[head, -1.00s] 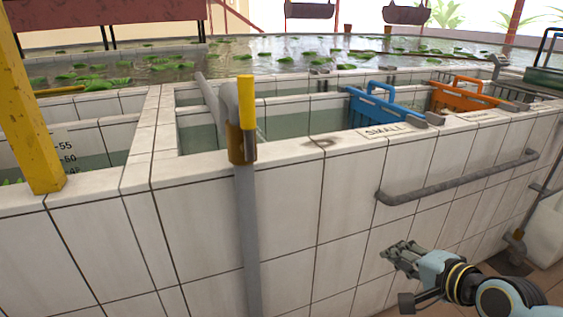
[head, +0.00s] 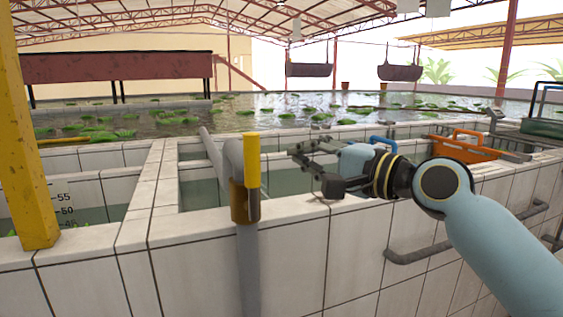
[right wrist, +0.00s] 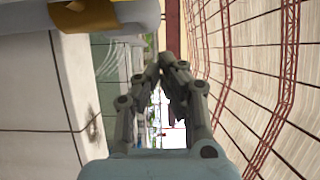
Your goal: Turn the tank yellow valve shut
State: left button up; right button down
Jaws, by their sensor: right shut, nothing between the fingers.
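The yellow valve handle (head: 252,160) stands upright along the grey pipe (head: 248,270) at the tiled tank wall, above a brownish-yellow valve body (head: 244,201). My right gripper (head: 294,156) is to the right of the handle in the head view, at about its height and apart from it. In the right wrist view its fingertips (right wrist: 168,60) meet, with nothing between them. My left gripper is in neither view.
The white tiled tank wall (head: 190,255) runs below and behind the valve. A yellow post (head: 28,150) stands at the left. An orange basket (head: 462,147) sits to the right; my right arm partly hides a blue basket (head: 383,143).

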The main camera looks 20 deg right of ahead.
aim_at(253, 177)
jog(key=shift+a+p, duration=0.3)
jog(key=shift+a, duration=1.85)
